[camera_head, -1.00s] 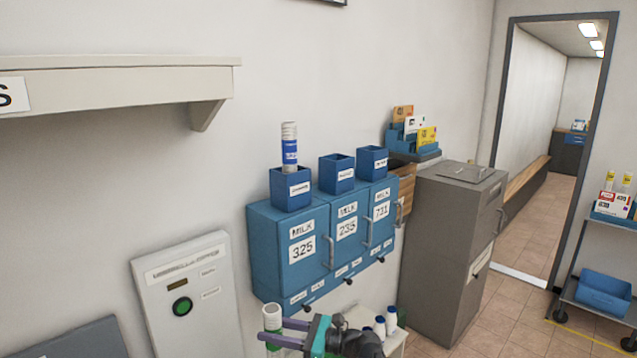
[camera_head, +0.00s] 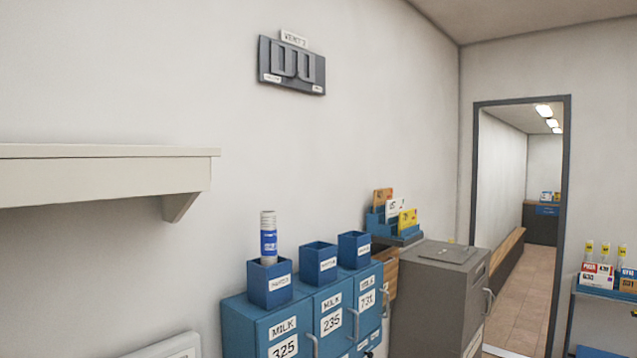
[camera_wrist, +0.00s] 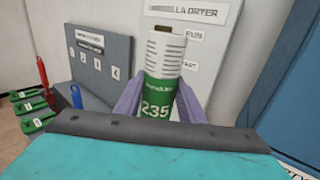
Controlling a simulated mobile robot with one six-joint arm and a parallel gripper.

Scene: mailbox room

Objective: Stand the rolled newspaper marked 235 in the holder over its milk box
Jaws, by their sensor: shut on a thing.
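The rolled newspaper marked 235 (camera_wrist: 160,85), white with a green band, stands roughly upright between the purple fingers of my gripper (camera_wrist: 158,100) in the wrist view. My gripper is shut on it; neither shows in the head view now. The milk box 235 (camera_head: 331,320) is the middle of three blue boxes. The empty-looking open blue holder (camera_head: 319,264) stands on top of it. The left holder (camera_head: 270,284), over milk box 325 (camera_head: 280,335), has a rolled newspaper with a blue band (camera_head: 268,238) standing in it. The right holder (camera_head: 354,250) over box 731 looks empty.
A pale shelf (camera_head: 100,180) juts from the wall at left. A grey cabinet (camera_head: 440,300) stands right of the boxes, with a blue mail rack (camera_head: 385,226) behind. In the wrist view are a white dryer panel (camera_wrist: 215,40) and a blue surface (camera_wrist: 275,85) at right.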

